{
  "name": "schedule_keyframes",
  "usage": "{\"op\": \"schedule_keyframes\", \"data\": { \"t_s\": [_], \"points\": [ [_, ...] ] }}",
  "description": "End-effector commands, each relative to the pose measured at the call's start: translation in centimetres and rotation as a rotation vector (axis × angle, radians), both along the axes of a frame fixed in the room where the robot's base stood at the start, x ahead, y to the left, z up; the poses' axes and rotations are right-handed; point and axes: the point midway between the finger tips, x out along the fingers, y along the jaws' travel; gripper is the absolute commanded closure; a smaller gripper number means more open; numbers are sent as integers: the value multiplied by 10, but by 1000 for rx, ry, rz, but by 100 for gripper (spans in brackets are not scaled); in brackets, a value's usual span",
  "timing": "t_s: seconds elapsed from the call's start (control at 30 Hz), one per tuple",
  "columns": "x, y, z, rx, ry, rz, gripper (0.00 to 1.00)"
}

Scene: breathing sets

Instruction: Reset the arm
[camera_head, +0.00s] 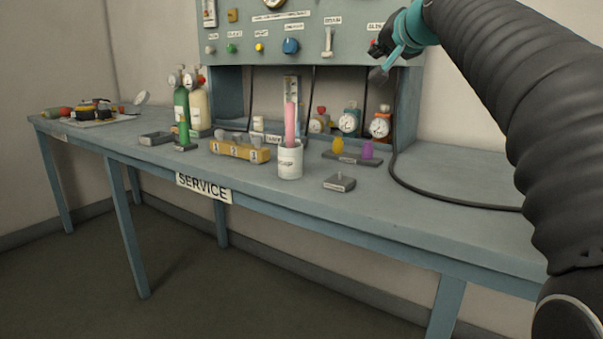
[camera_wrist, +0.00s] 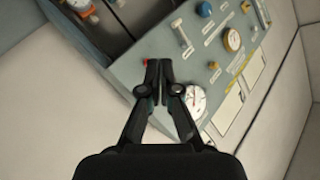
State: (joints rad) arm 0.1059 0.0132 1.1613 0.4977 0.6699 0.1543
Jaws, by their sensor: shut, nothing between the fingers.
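My gripper (camera_head: 379,73) is raised at the upper right of the head view, in front of the lower right part of the blue-grey panel (camera_head: 350,45). It is above the service table (camera_head: 440,225) and clear of everything on it. In the wrist view my gripper (camera_wrist: 159,66) has its two fingertips together, with nothing between them. The panel (camera_wrist: 200,60) and a white round gauge (camera_wrist: 194,100) show behind the fingers. My dark ribbed arm reaches in from the right side of the head view and hides part of the wall and table end.
On the table stand a white cup (camera_head: 290,161) with a pink item, a yellow numbered block (camera_head: 238,152), green (camera_head: 182,112) and cream cylinders, and gauges (camera_head: 380,126). A small grey block (camera_head: 339,183) lies near the front. A black hose (camera_head: 440,202) runs along the right. The table's right part is mostly bare.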

Motion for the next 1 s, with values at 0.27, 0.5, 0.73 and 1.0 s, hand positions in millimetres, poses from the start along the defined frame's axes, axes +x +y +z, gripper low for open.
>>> {"op": "schedule_keyframes", "data": {
  "t_s": [0.27,0.5,0.73,1.0],
  "points": [
    [-31,7,-39,-62,86,10,100],
    [-82,12,-106,-157,217,27,100],
    [-167,15,-213,-300,409,67,100],
    [-277,9,-348,-469,629,137,100]
  ]
}}
